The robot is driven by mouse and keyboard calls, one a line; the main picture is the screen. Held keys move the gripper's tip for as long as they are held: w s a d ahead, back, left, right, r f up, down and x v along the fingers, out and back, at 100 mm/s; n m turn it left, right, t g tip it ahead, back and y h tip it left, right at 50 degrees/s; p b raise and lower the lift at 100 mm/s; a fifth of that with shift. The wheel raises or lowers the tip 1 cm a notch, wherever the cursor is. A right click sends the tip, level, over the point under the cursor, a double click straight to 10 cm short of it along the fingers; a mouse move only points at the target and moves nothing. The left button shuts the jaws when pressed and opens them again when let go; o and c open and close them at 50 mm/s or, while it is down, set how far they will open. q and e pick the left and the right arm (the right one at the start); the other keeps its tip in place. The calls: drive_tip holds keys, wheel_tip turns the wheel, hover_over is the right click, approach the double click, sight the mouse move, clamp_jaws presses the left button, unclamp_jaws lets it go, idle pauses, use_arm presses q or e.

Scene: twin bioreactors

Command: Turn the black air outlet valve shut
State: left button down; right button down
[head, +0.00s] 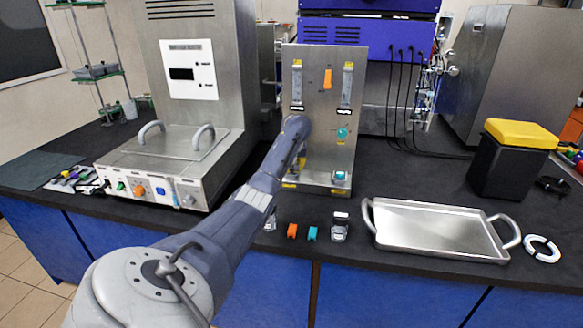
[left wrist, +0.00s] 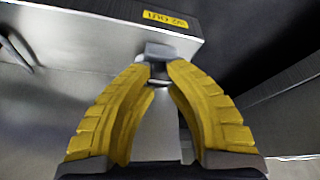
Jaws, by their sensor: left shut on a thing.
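In the left wrist view, the yellow fingers of my left gripper (left wrist: 161,68) are closed on the air outlet valve (left wrist: 160,50). The valve's visible end looks dark grey and stands out from the metal front, below a yellow label (left wrist: 165,19). The fingers hide part of the valve, and its exact turn angle is hard to tell. In the head view, my left arm reaches to the lower left of the upright metal panel (head: 323,120). The arm hides most of the gripper and the valve there. My right gripper is not in view.
A teal valve (head: 340,175) sits at the panel's lower right, a teal knob (head: 342,133) above it. Small orange (head: 292,230) and teal (head: 312,233) pieces lie in front. A metal tray (head: 440,230) and a yellow-lidded black bin (head: 507,165) stand to the right.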

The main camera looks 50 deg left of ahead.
use_arm(q)
drive_tip(key=shift+f+m, duration=0.1)
drive_tip(key=shift+m, duration=0.2)
drive_tip(key=m+t+h, duration=0.1)
drive_tip(key=m, duration=0.2)
drive_tip(key=shift+s+m, duration=0.15)
drive_tip(key=shift+m, duration=0.15)
drive_tip(key=m+h, duration=0.1)
drive_tip(key=m, duration=0.3)
drive_tip(key=shift+a+m+t+h, duration=0.1)
drive_tip(key=shift+m+t+h, duration=0.2)
drive_tip(key=shift+t+h, duration=0.1)
drive_tip(key=m+h, duration=0.1)
drive_tip(key=m, duration=0.3)
drive_tip(key=shift+h, duration=0.3)
drive_tip(key=shift+a+m+h, duration=0.1)
drive_tip(key=shift+m+h, duration=0.5)
drive_tip(key=shift+m, duration=1.1)
drive_tip(key=shift+f, duration=0.1)
drive_tip(key=c, duration=1.1)
unclamp_jaws()
drive_tip(key=shift+a+r, duration=0.1)
drive_tip(key=shift+r, duration=0.1)
drive_tip(key=v, duration=1.1)
drive_tip(key=shift+r, duration=0.35)
